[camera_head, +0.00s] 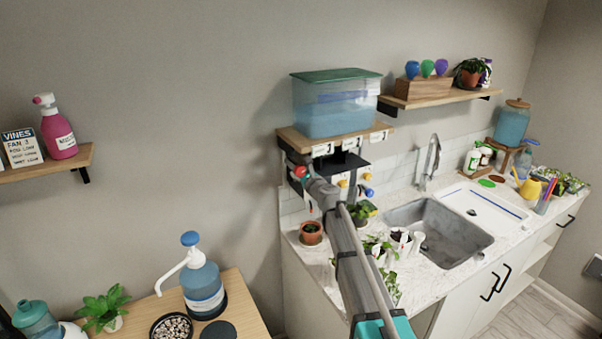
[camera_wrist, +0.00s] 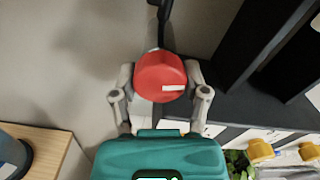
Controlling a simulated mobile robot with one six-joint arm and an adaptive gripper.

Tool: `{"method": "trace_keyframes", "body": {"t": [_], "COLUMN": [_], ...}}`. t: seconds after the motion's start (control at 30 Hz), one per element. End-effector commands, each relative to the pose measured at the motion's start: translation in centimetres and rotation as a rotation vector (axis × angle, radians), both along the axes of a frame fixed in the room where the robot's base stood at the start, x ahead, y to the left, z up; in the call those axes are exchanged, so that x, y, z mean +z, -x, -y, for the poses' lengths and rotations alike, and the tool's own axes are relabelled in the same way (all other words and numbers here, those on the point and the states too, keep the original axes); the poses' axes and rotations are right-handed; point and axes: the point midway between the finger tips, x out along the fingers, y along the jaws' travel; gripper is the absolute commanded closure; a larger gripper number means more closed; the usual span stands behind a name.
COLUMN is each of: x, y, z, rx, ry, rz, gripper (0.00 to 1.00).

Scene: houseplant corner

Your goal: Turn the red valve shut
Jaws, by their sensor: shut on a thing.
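The red valve (camera_wrist: 160,76) is a round red knob with a white mark on its lower right face, in the middle of the wrist view. In the head view the red valve (camera_head: 299,171) shows small, below the left end of the shelf with the water tank. My gripper (camera_wrist: 160,86) is shut on the valve, with one grey finger on its left side and one on its right. In the head view my arm reaches up to it, and my gripper (camera_head: 306,178) is partly hidden there.
The clear blue tank (camera_head: 336,104) stands on the wooden shelf (camera_head: 300,143) above the valve. Yellow valves (camera_wrist: 260,151) and a blue valve (camera_head: 369,192) sit to the right. A potted plant (camera_head: 311,233) stands on the counter below. Bare wall is at the left.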

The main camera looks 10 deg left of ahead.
Motion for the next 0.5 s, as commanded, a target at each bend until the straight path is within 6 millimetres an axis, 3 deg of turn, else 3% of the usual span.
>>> {"method": "trace_keyframes", "body": {"t": [0.5], "x": [0.12], "y": [-0.32], "z": [0.13], "rx": [-0.003], "ry": [0.4], "rz": [0.269], "gripper": [0.89]}}
